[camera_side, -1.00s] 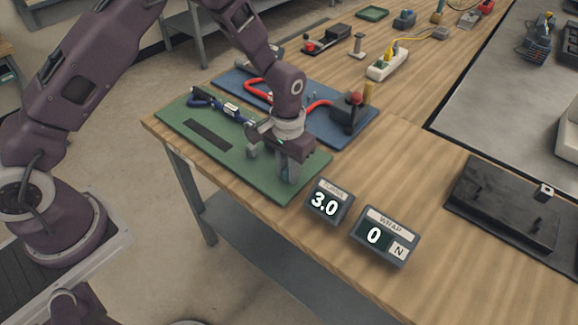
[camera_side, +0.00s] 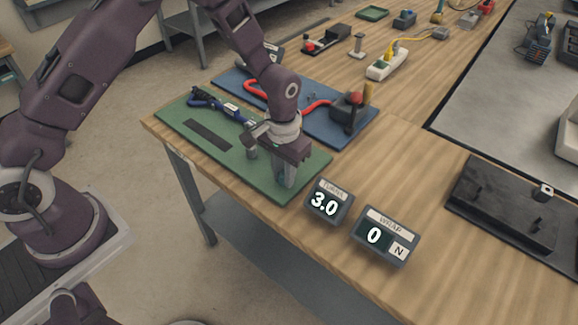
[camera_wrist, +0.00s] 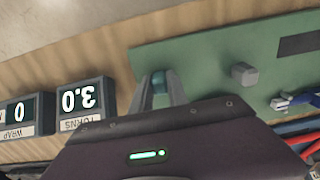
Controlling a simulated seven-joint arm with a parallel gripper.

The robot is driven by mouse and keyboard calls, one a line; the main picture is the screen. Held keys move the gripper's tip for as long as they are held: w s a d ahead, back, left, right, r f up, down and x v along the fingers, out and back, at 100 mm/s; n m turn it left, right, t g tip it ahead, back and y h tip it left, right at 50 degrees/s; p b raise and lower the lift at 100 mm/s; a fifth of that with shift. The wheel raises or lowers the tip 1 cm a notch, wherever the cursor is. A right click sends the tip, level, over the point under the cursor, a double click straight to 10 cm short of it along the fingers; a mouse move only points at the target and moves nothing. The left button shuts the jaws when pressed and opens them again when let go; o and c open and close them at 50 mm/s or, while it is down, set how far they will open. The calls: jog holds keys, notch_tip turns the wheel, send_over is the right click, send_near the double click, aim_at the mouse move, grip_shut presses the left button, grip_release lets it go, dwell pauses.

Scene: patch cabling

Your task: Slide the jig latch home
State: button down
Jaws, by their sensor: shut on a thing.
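My gripper (camera_side: 285,178) points down at the near right end of a green board (camera_side: 178,118). In the wrist view my gripper (camera_wrist: 160,80) is shut on a small teal-grey post (camera_wrist: 160,88), mostly hidden between the fingers. A separate grey post (camera_side: 251,152) stands on the board just left of the gripper; it also shows in the wrist view (camera_wrist: 243,74), apart from the fingers. I cannot tell for sure which part is the jig latch.
A dark strip (camera_side: 208,134) and a dark blue cable (camera_side: 205,102) lie on the green board. A blue mat (camera_side: 230,80) with a red cable is behind. The displays (camera_side: 328,201) (camera_side: 385,237) read 3.0 turns and 0 N. A black fixture (camera_side: 505,205) sits at right.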

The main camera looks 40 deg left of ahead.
aim_at(280, 187)
jog(key=shift+s, duration=0.75)
jog(key=c, duration=1.3)
grip_release()
jog(key=shift+r, duration=4)
